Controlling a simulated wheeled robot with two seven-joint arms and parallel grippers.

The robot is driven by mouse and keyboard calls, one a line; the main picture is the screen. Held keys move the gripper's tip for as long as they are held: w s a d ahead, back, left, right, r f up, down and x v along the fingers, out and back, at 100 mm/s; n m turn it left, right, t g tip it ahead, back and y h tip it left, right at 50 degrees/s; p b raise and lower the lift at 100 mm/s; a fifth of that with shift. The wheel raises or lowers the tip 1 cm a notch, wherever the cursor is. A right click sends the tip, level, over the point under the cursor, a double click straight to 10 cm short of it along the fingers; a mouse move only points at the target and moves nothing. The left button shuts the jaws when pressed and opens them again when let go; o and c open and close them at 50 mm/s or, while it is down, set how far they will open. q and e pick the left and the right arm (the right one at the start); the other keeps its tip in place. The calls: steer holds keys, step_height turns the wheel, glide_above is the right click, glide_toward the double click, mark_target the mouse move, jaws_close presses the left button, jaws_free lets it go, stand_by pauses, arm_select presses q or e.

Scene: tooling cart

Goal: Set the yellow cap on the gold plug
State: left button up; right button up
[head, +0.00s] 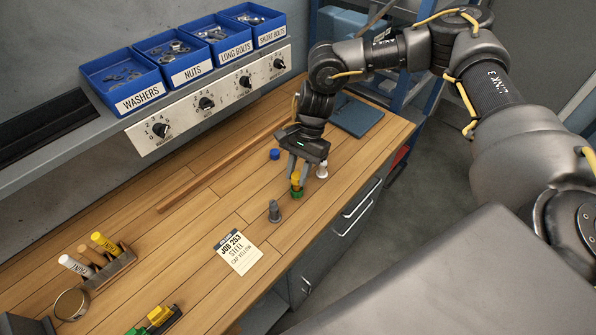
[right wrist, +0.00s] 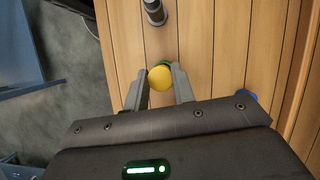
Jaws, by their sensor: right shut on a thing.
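My right gripper (head: 298,172) points down over the bench and is shut on the yellow cap (head: 297,176). In the right wrist view the yellow cap (right wrist: 160,77) shows between the two fingertips (right wrist: 160,85). A green piece (head: 296,193) shows just below the yellow cap; I cannot tell whether they touch. A grey plug (head: 274,211) stands upright on the bench, nearer the front, apart from the gripper; it also shows in the right wrist view (right wrist: 154,12). I cannot make out a clearly gold plug. My left gripper is not in view.
A blue cap (head: 274,154) and a small white piece (head: 321,169) are close to the gripper. A marker holder (head: 112,270) stands at the left. Blue bins (head: 122,78) line the shelf. The bench (head: 210,215) is clear mid-left.

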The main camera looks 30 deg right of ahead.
steer(key=o, duration=1.5)
steer(key=shift+r, duration=0.1)
steer(key=shift+r+p, duration=1.7)
steer(key=shift+r, duration=1.75)
